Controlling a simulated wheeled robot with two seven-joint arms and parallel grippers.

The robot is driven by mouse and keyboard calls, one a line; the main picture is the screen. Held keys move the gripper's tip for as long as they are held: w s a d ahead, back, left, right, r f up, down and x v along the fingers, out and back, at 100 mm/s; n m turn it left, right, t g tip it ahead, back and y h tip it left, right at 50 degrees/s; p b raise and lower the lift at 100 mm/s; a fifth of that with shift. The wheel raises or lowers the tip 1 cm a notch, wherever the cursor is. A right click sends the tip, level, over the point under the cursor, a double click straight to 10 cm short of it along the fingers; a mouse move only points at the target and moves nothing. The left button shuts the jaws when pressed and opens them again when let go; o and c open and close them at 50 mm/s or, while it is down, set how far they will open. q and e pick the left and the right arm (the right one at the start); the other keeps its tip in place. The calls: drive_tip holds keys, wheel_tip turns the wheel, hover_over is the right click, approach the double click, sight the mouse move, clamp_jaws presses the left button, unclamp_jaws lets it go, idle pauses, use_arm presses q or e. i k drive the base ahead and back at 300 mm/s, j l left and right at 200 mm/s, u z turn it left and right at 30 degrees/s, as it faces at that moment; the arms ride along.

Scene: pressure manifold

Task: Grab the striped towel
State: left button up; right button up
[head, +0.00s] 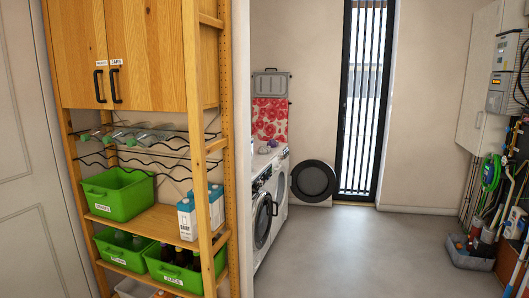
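I cannot make out a striped towel in the head view. A red and white patterned cloth or board (270,119) stands upright behind the washing machines, below a grey lidded box; its pattern looks floral rather than striped. Small purple and whitish items (268,147) lie on top of the machines, too small to tell what they are. Neither of my grippers is in view.
A wooden shelf unit (202,120) with green crates (118,192) and cartons stands at left. White front-loading machines (264,212) stand beyond a wall edge. A round black object (313,181) is by the window. Cleaning gear (490,215) lines the right wall. The grey floor (350,250) is clear.

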sight(263, 149)
drive_tip(key=i+l+z, duration=0.25)
drive_tip(key=i, duration=0.15)
drive_tip(key=i+l+z, duration=0.15)
drive_tip(key=i+z, duration=0.15)
drive_tip(key=i, duration=0.15)
drive_tip(key=i+z, duration=0.3)
drive_tip(key=i, duration=1.55)
drive_tip(key=i+l, duration=0.1)
drive_tip(key=i, duration=1.75)
